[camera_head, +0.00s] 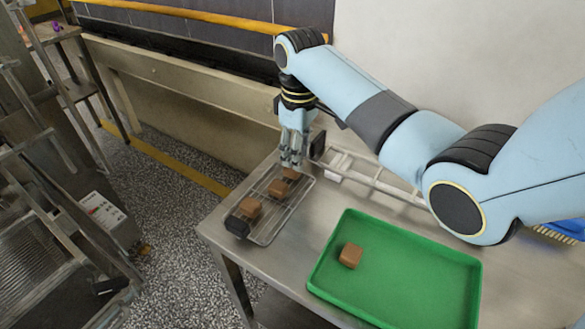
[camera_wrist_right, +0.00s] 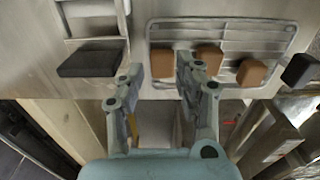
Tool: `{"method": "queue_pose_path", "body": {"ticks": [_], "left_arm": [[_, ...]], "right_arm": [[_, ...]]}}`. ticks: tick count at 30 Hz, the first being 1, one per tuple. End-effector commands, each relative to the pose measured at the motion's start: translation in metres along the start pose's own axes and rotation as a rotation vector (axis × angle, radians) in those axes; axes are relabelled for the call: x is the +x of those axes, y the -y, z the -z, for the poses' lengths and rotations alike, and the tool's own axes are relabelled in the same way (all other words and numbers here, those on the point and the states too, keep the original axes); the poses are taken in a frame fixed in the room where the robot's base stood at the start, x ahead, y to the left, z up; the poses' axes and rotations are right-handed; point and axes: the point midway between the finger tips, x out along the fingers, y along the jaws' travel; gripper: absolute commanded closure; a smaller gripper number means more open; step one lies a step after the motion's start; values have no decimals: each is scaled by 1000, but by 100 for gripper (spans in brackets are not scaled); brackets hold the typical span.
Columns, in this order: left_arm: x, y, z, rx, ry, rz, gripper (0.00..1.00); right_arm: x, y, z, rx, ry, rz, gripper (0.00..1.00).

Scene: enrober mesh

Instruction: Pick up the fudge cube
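Three brown fudge cubes sit on a wire mesh (camera_head: 270,234) at the table's left end: a near one (camera_head: 250,207), a middle one (camera_head: 278,188) and a far one (camera_head: 290,173). A fourth fudge cube (camera_head: 350,256) lies in the green tray (camera_head: 425,295). My right gripper (camera_head: 291,163) points down over the far end of the mesh, by the far cube, partly covering it. In the right wrist view the gripper (camera_wrist_right: 160,68) is open, and one cube (camera_wrist_right: 162,63) appears between its fingertips. Contact is not visible. My left gripper is out of view.
The mesh lies on a steel table (camera_head: 225,225) with black blocks (camera_head: 238,226) at its ends. A metal frame (camera_head: 375,178) lies behind the tray. A wall and ledge (camera_head: 190,95) stand behind. Steel racks stand at the left, across open floor.

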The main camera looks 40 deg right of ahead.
Motion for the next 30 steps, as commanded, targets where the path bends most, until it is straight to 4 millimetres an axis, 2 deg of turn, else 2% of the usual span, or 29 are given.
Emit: {"method": "queue_pose_path", "body": {"ticks": [6,9,16,21,22,30], "left_arm": [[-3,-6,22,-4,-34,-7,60],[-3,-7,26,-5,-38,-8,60],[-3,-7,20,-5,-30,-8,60],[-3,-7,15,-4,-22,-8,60],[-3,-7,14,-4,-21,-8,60],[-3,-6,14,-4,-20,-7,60]], "right_arm": [[34,2,2,-1,2,2,65],[41,2,2,-1,0,1,65],[42,2,2,-1,0,0,65],[42,2,2,-1,0,1,88],[42,2,2,-1,0,1,89],[41,2,2,-1,-1,0,89]]}}
